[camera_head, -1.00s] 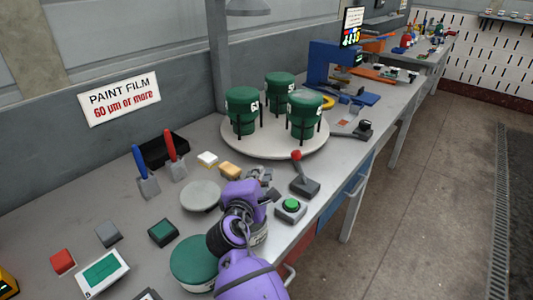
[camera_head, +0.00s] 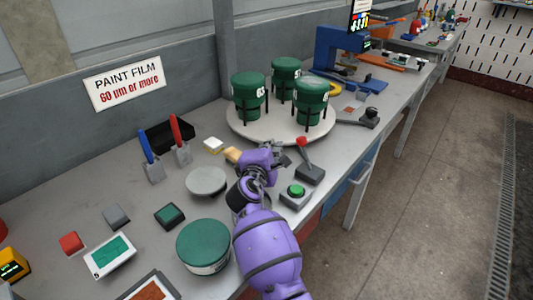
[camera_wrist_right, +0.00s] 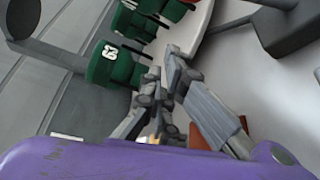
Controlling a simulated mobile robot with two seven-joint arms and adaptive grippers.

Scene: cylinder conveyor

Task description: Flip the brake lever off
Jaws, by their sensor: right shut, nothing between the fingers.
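A lever with a red knob (camera_head: 302,142) rises from a dark grey base (camera_head: 310,174) on the bench, tilted toward the left. My right gripper (camera_head: 281,148) is just left of the red knob, apart from it as far as I can tell, near the front of the turntable. Its fingers are shut and empty. In the right wrist view the fingers (camera_wrist_right: 165,85) point toward the green cans; part of the lever may be hidden behind them. My left gripper is not in view.
A round pale turntable (camera_head: 240,126) carries three green cans in black holders. A green push button (camera_head: 296,190) sits right of my right forearm. A black-knobbed device (camera_head: 370,114) stands farther back. A green-lidded tin (camera_head: 203,243) and a grey disc (camera_head: 206,181) are to the left.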

